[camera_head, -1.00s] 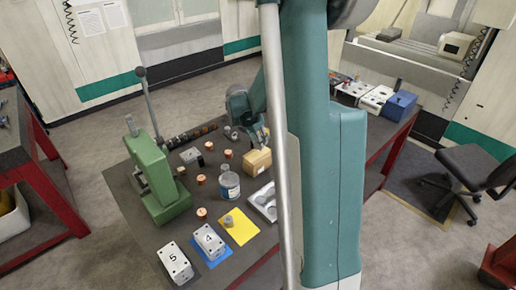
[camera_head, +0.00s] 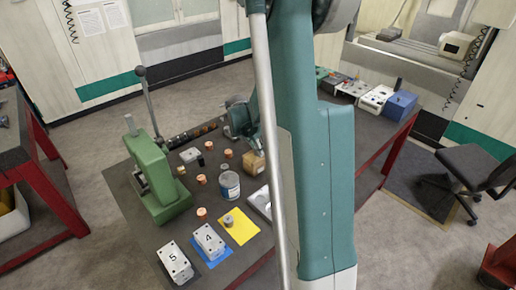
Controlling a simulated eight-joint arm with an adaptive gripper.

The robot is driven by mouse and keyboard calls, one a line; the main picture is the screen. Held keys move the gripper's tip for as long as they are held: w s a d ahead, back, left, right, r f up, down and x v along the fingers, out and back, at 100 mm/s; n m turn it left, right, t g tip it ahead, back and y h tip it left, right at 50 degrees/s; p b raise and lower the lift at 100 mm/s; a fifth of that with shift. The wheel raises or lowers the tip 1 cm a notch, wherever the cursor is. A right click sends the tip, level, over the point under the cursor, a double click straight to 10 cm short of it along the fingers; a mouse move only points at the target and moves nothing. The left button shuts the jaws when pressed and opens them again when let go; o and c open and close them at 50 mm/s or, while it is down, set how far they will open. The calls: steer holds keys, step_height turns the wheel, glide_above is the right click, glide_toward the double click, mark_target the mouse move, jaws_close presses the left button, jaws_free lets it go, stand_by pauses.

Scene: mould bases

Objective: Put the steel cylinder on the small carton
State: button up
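The small carton (camera_head: 251,165) is a tan box on the dark table, left of my arm. My gripper (camera_head: 258,149) is low over the carton's upper right part and hides some of it. The fingertips are too small and dark to show whether they are open, shut or touching the carton. A short grey cylinder (camera_head: 228,220), which looks like steel, stands upright on the yellow sheet (camera_head: 243,230), well apart from my gripper. I cannot tell whether anything is between the fingers.
A labelled bottle (camera_head: 229,186) and several copper cylinders (camera_head: 202,213) stand left of the carton. A green lever press (camera_head: 160,180) is at the left. White blocks (camera_head: 209,240) sit at the front. A blue box (camera_head: 400,104) is at the far right.

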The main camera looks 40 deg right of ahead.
steer(key=o, duration=1.1)
steer(key=shift+r, duration=0.25)
steer(key=v, duration=1.1)
steer(key=shift+r, duration=0.4)
steer(key=shift+a+r, duration=0.1)
steer(key=shift+a, duration=0.15)
